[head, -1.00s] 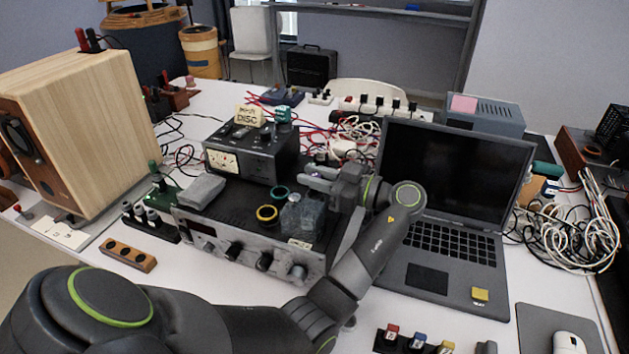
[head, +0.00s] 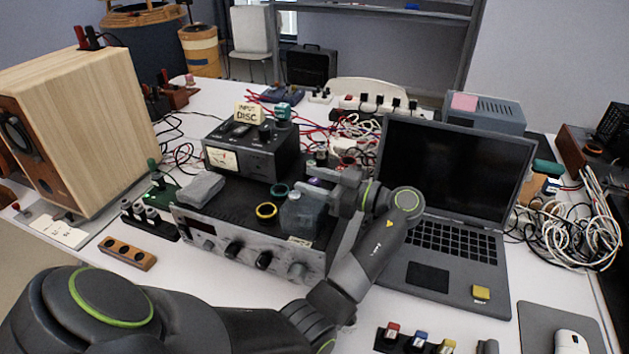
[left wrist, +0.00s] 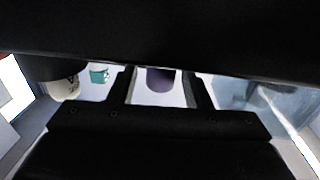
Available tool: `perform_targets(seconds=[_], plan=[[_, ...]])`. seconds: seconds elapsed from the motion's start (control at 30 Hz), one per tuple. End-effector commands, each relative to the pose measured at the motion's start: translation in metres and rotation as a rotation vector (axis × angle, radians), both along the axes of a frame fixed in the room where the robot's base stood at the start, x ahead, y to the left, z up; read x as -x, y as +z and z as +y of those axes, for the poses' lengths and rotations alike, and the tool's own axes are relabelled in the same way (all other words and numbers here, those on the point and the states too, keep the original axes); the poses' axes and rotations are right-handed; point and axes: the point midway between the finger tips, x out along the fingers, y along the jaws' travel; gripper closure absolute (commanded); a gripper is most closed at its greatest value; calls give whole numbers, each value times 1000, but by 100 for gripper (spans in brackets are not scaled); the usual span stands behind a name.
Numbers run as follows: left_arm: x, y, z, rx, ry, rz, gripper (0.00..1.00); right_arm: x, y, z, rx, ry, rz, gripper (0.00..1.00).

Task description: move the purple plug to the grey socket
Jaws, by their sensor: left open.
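The purple plug (head: 315,182) shows as a small purple patch at my left gripper (head: 322,181), above the right end of the black amplifier. In the left wrist view the plug (left wrist: 160,79) is a dark purple cylinder between the two fingers. My left gripper (left wrist: 160,90) is open, with light gaps showing on both sides of the plug. The fingers partly hide the plug in the head view, and what it stands on is hidden. I cannot tell which thing is the grey socket. My right gripper is not in view.
An open laptop (head: 445,190) stands close on the right. A meter box (head: 255,150) stands behind. A wooden block with holes (head: 127,253) lies at front left.

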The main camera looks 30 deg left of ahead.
Motion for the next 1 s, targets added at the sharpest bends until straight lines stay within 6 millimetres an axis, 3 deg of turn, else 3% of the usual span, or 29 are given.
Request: perform_targets(seconds=[0.23, 0.37, 0.63, 1.0], plan=[[0, 8, -2, 1, -1, 1, 56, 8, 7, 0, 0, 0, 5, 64], [-5, 2, -29, 3, -3, 0, 56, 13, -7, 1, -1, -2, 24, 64], [-11, 4, -68, 2, -2, 0, 56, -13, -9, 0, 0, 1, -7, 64], [-12, 6, -74, 0, 1, 0, 56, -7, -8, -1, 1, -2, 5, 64]])
